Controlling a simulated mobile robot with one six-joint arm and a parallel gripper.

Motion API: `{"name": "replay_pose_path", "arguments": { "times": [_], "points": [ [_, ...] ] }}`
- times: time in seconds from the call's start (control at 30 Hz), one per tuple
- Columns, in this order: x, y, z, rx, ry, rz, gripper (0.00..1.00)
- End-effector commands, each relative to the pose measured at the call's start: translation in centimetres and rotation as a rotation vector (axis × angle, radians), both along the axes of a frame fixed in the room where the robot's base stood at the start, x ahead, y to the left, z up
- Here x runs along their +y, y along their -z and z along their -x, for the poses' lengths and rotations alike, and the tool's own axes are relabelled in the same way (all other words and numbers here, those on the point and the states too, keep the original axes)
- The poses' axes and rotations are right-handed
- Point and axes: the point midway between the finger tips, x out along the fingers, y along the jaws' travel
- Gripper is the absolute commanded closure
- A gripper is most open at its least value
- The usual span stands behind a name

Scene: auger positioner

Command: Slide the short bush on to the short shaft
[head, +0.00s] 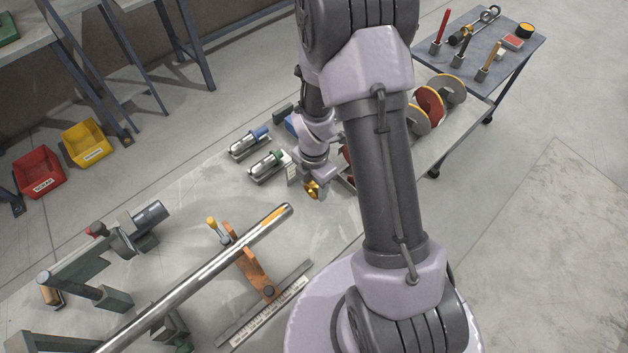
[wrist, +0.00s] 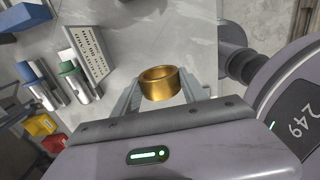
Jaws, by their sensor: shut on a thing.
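My gripper (wrist: 157,92) is shut on a gold ring-shaped bush (wrist: 161,83), with a finger on each side and its open bore showing in the wrist view. In the head view the gold bush (head: 312,189) hangs below my wrist, right of and apart from the tip of a long polished steel bar (head: 195,277). Two shorter steel cylinders lie on the bench, one with a blue end (head: 247,145) and one with a green end (head: 267,166). I cannot tell which piece is the short shaft.
An orange bracket (head: 250,268) stands by the steel bar, with a ruler-like scale (head: 264,306) in front. Discs (head: 430,105) stand on the bench behind my arm. A trolley (head: 500,62) holds tools. Red (head: 39,172) and yellow (head: 86,143) bins sit at left.

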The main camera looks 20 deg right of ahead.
Motion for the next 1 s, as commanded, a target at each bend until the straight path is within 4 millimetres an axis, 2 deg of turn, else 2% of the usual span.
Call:
{"name": "replay_pose_path", "arguments": {
  "times": [0.3, 0.43, 1.0],
  "points": [
    [3.6, 0.1, 1.1, -0.001, -0.003, 0.000, 1.00],
    [4.6, 0.0, 1.5, 0.000, -0.001, 0.000, 1.00],
    [5.2, 0.0, 1.7, 0.000, 0.001, 0.000, 1.00]
  ]
}}
